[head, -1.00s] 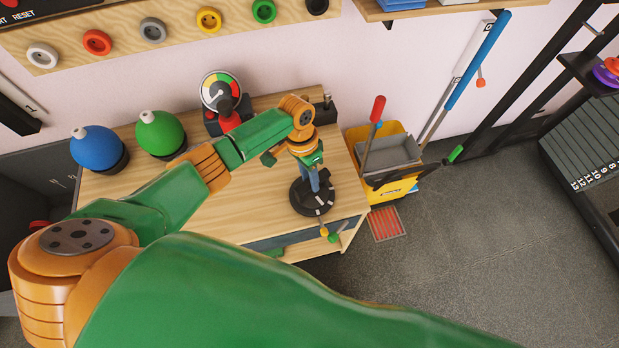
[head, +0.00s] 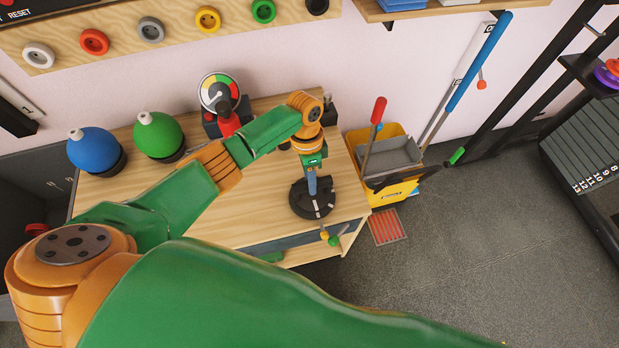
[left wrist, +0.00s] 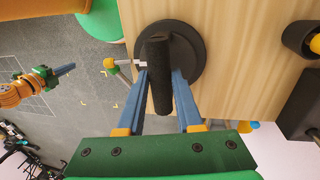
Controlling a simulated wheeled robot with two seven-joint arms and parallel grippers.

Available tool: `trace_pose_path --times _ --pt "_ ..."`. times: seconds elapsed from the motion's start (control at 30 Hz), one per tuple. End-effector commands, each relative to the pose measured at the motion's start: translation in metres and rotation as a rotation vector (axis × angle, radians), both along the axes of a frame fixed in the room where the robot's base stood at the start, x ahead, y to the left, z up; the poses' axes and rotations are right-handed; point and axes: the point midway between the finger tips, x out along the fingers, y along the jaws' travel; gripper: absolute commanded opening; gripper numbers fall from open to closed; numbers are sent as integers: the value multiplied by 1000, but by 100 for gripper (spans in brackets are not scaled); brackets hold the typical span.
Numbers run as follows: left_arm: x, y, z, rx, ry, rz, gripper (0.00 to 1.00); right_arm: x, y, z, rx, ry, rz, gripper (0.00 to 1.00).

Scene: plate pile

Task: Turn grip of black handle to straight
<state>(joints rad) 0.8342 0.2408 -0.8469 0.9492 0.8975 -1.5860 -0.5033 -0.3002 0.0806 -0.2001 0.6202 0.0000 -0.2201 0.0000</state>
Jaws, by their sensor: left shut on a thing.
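The black handle's grip (left wrist: 160,75) is a dark bar on a round black base (left wrist: 190,35) in the left wrist view. It stands upright in that picture, between the two blue fingers of my left gripper (left wrist: 160,78), which are closed on its sides. In the head view my left gripper (head: 312,186) points down over the black base (head: 302,205), which has white marks and sits at the table's right end. The grip itself is hidden there. My right gripper (left wrist: 62,71) shows at the left of the left wrist view, away from the handle. Its jaw gap is unclear.
The wooden table (head: 245,215) also holds a blue ball (head: 94,150), a green ball (head: 158,134) and a gauge (head: 219,92) at the back. A yellow bucket (head: 395,190) stands right of the table. Small knobs (head: 329,238) stick out at the front edge.

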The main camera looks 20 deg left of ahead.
Motion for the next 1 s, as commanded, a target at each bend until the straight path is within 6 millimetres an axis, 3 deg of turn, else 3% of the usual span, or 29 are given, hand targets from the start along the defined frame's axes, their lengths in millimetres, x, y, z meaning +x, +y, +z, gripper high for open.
trace_pose_path --times 0.23,0.27,0.33,0.37,0.67,1.0 --pt "-1 -1 -1 -2 1 -2 0 0 0 0 0 0 0 0" --pt "-1 -1 -1 -2 1 -2 43 0 0 0 0 0 0 0" --pt "-1 -1 -1 -2 1 -2 62 0 0 0 0 0 0 0" --pt "-1 -1 -1 -1 2 -1 64 0 0 0 0 0 0 0" --pt "1 0 4 0 0 0 64 0 0 1 1 0 -1 0" --pt "11 6 64 0 -1 -1 64 0 1 6 1 0 -1 0"
